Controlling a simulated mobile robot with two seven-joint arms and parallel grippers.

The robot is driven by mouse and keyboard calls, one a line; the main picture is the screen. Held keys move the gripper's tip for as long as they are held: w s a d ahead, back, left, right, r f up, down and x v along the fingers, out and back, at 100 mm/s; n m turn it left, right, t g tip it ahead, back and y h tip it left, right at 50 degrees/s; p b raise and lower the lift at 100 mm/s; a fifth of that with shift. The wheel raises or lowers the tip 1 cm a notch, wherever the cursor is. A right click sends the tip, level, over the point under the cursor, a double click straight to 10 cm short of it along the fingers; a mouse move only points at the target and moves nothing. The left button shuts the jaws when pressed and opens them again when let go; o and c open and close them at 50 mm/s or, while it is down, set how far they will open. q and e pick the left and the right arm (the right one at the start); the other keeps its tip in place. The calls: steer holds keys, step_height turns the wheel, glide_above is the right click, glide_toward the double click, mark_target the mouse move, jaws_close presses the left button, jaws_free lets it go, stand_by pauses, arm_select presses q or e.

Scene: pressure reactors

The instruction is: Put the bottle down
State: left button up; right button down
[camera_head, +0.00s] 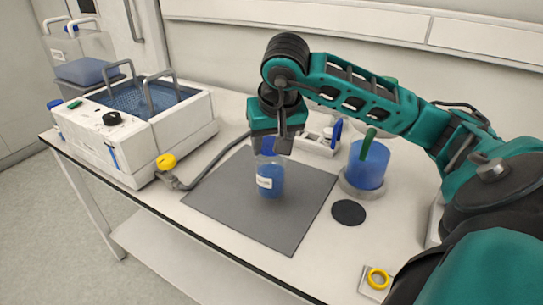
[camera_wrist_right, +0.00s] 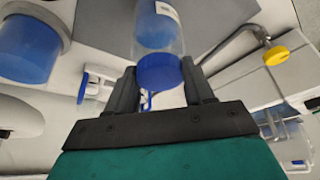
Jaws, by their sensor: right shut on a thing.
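The bottle (camera_head: 270,180) is clear with blue contents, a white label and a blue cap. It is upright over the dark grey mat (camera_head: 225,203) in the head view. My right gripper (camera_head: 271,147) comes down from above and is shut on the bottle at its blue cap. In the right wrist view the bottle (camera_wrist_right: 158,33) shows between the two dark fingers of the gripper (camera_wrist_right: 160,78). I cannot tell whether the bottle's base touches the mat. My left gripper is not in view.
A white water bath (camera_head: 135,130) stands left of the mat, with a hose and yellow knob (camera_head: 166,162) beside it. A blue vessel (camera_head: 367,165) and a black disc (camera_head: 348,212) are to the right. A white rack (camera_head: 318,140) is behind. The mat's front is clear.

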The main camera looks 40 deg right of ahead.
mark_target(271, 154)
step_height(271, 154, down, 3)
steer(key=shift+r, duration=0.15)
steer(key=shift+f+b, duration=0.3)
steer(key=shift+b, duration=0.1)
steer(key=shift+c, duration=2.1)
jaws_free()
steer(key=shift+r, duration=0.1)
